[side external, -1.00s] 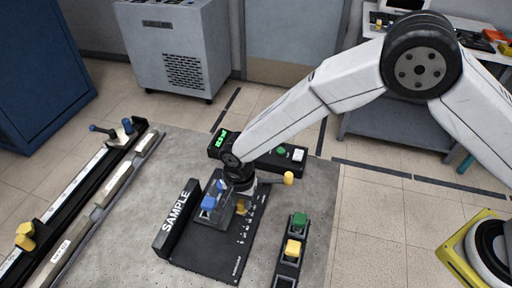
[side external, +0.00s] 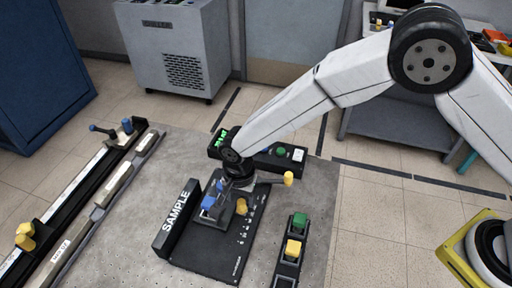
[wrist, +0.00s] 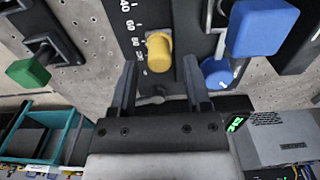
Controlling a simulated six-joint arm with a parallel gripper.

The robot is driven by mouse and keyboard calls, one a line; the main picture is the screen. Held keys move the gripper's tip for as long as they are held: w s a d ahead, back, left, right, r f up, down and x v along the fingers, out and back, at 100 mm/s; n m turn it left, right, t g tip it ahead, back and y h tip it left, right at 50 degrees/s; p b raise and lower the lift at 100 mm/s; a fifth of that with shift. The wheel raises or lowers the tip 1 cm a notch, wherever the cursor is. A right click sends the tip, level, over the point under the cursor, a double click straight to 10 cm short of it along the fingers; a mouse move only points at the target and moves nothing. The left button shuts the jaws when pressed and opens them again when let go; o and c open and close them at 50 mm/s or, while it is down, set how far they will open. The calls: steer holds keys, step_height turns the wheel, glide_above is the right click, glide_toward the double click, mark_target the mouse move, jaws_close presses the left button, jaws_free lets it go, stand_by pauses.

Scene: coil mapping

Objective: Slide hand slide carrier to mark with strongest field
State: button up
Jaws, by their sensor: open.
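The sample stand has a black base plate (side external: 215,258) with a printed scale and a block lettered SAMPLE (side external: 177,220). A yellow knob (side external: 242,206) and a blue knob (side external: 209,201) stand on it; I cannot tell for sure which part is the slide carrier. My gripper (side external: 238,188) is low over the far part of this plate. In the wrist view my gripper (wrist: 160,82) is open and empty. The yellow knob (wrist: 159,52) shows just beyond and between its fingertips, beside the scale (wrist: 132,25). A large blue knob (wrist: 262,28) is to the right.
A black box with a green display (side external: 222,138) stands behind the plate, with a yellow-tipped lever (side external: 288,178) nearby. Long rails (side external: 80,190) run along the left. Bare table shows between.

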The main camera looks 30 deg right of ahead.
steer(key=shift+r, duration=2.8)
steer(key=shift+d+r, duration=0.1)
steer(key=shift+d, duration=0.2)
steer(key=s+d+r+n+t, duration=0.1)
steer(key=d+r+n, duration=0.15)
steer(key=d, duration=0.65)
steer(key=s+d+r+n, duration=0.1)
steer(key=d+r+n, duration=0.15)
steer(key=d, duration=0.65)
steer(key=s+d+r+n+t, duration=0.1)
steer(key=s+d+n, duration=0.3)
steer(key=s+d, duration=0.6)
steer(key=shift+d+r+t, duration=0.3)
steer(key=shift+d+r, duration=0.3)
steer(key=shift+d, duration=0.45)
steer(key=shift+c, duration=0.3)
